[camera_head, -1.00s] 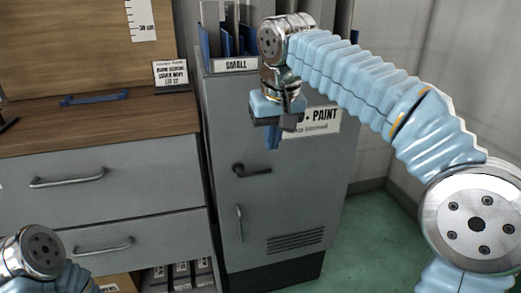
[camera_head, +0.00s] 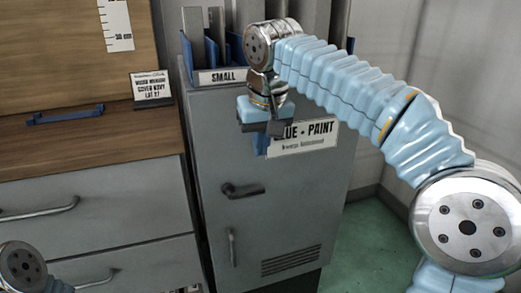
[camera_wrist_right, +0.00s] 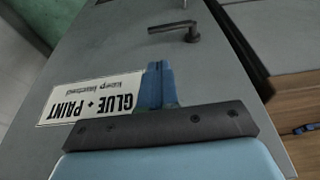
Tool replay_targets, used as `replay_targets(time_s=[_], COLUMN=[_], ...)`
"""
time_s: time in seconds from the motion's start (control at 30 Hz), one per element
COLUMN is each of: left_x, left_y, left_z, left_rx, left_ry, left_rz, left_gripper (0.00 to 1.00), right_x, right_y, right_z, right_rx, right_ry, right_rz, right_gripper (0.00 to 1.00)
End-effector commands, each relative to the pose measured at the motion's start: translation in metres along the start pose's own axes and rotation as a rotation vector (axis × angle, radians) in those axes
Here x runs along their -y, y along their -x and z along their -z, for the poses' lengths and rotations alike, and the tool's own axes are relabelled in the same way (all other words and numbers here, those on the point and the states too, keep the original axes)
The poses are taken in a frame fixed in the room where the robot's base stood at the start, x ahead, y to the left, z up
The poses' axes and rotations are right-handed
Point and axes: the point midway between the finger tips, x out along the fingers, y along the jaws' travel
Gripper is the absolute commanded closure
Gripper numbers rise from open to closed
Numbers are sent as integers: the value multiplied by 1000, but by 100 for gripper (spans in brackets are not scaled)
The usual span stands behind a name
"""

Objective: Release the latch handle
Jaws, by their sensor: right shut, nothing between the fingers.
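The latch handle (camera_head: 243,190) is a dark lever on the grey cabinet door (camera_head: 240,235). It lies about level, with its pivot at the left end. It also shows in the right wrist view (camera_wrist_right: 174,28), beyond the fingers. My right gripper (camera_head: 262,145) hangs above the handle in front of the "GLUE + PAINT" label, its fingers shut and empty and pointing down. It is apart from the handle. In the right wrist view the blue fingers (camera_wrist_right: 158,85) are together. The left arm shows only as a joint at the lower left; its gripper is out of frame.
A vertical pull (camera_head: 231,247) sits below the latch handle. A wooden worktop (camera_head: 90,140) with drawers stands to the left, with a blue handle (camera_head: 65,114) on it. A "SMALL" rack (camera_head: 220,75) tops the cabinet. Green floor (camera_head: 370,245) is open at right.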

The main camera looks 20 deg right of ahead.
Motion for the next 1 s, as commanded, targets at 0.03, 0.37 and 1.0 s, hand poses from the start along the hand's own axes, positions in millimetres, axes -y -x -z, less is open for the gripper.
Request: replay_targets(time_s=[0.03,0.37,1.0], left_x=[2,10,13], left_y=[-5,-16,-20], left_z=[0,1,3], left_rx=[0,-5,-9], left_ry=[1,5,8], left_rz=[0,5,8], left_gripper=[57,57,57], right_x=[0,0,0], right_y=[-13,-81,-111], right_z=[-2,-3,-12], right_rx=[4,2,-1], right_ry=[0,0,0], right_rz=[-2,-1,0], right_gripper=[100,100,100])
